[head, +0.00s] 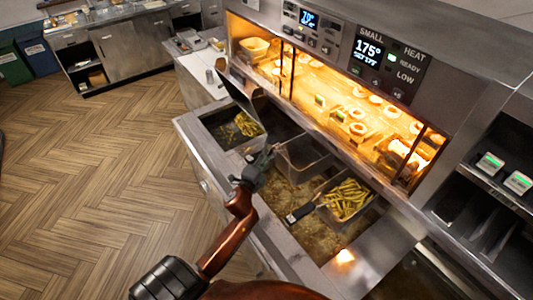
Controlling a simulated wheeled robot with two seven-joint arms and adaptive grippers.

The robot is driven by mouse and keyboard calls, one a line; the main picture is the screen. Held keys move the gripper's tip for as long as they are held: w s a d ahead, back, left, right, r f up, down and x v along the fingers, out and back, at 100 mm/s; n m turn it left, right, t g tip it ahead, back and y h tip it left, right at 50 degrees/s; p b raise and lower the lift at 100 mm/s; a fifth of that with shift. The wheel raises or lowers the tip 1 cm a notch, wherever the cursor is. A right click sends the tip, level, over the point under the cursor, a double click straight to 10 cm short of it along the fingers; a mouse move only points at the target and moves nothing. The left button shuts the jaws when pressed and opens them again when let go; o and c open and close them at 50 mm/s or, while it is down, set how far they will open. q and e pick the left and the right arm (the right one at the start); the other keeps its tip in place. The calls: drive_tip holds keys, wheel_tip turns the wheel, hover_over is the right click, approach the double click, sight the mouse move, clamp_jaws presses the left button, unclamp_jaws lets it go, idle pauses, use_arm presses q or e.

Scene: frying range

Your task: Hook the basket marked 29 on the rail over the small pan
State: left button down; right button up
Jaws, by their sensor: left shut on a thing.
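My left gripper (264,160) is shut on the handle of a wire basket (304,158) at the back of the fryer. The basket looks empty and hangs over or just at the oil; I cannot tell which. No number on it is readable. A second basket (345,199) holds fries over the right of the wide oil pan (291,197), its dark handle (300,213) pointing left with a pale tag. A narrower pan (212,124) at the left has a basket of fries (235,130) in it. The rail is not clearly visible. My right gripper is out of view.
A lit warming cabinet (340,105) with food stands behind the fryer. A raised dark panel (240,92) rises near the narrow pan. Dark shelves (490,215) with small green-lit timers (490,163) are at right. The wood floor (95,180) at left is clear.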

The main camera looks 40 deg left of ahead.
use_arm(q)
drive_tip(key=shift+f+b, duration=0.4)
drive_tip(key=shift+f, duration=0.05)
idle(0.3)
drive_tip(key=shift+s+f, duration=0.1)
drive_tip(key=shift+f, duration=0.05)
